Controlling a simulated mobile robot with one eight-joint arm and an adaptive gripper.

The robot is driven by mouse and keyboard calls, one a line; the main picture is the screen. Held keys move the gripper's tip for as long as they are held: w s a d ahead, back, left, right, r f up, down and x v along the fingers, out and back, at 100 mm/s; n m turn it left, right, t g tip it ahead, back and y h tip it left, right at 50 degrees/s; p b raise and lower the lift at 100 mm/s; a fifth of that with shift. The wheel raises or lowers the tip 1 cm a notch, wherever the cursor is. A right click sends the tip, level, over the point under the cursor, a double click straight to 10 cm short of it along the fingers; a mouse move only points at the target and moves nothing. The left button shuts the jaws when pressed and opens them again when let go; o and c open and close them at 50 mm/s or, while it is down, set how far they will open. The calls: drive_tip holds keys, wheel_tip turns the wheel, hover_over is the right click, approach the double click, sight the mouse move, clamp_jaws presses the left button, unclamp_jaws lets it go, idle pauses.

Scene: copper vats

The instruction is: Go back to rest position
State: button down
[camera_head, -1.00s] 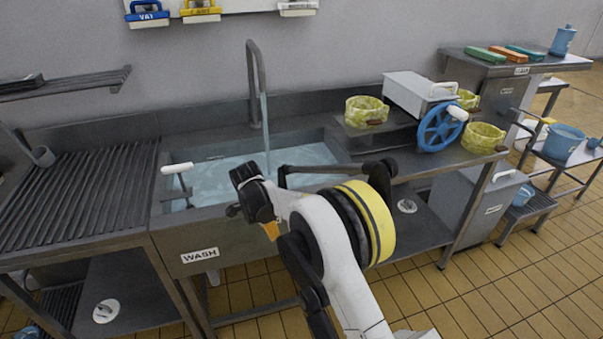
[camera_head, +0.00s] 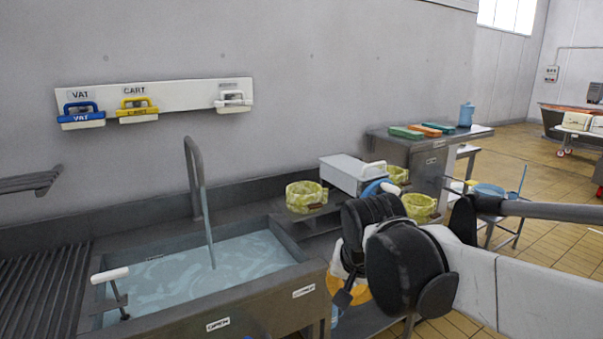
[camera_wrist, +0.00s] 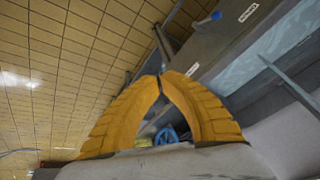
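My gripper (camera_wrist: 161,76) shows in the wrist view as two yellow ribbed fingers. Their tips meet, and I see nothing held between them. Beyond the fingertips are a tiled floor (camera_wrist: 60,60) and the grey side of the sink unit (camera_wrist: 215,45). In the head view my arm is folded at the lower right, with its dark joints in front of the counter's right part.
The sink (camera_head: 225,262) holds water, with a tap (camera_head: 198,190) above it. A grey box (camera_head: 345,172) and yellow-green baskets (camera_head: 305,195) are on the counter. A side table (camera_head: 385,140) carries colored blocks and a blue jug (camera_head: 466,115). Brushes hang on a wall rack (camera_head: 180,95).

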drive_tip(key=s+d+f+n+t, duration=0.2)
drive_tip(key=s+d, duration=0.7)
drive_tip(key=s, duration=0.6)
drive_tip(key=shift+d+f+n, duration=0.4)
drive_tip(key=shift+f+n, duration=0.2)
drive_tip(key=shift+n, duration=0.1)
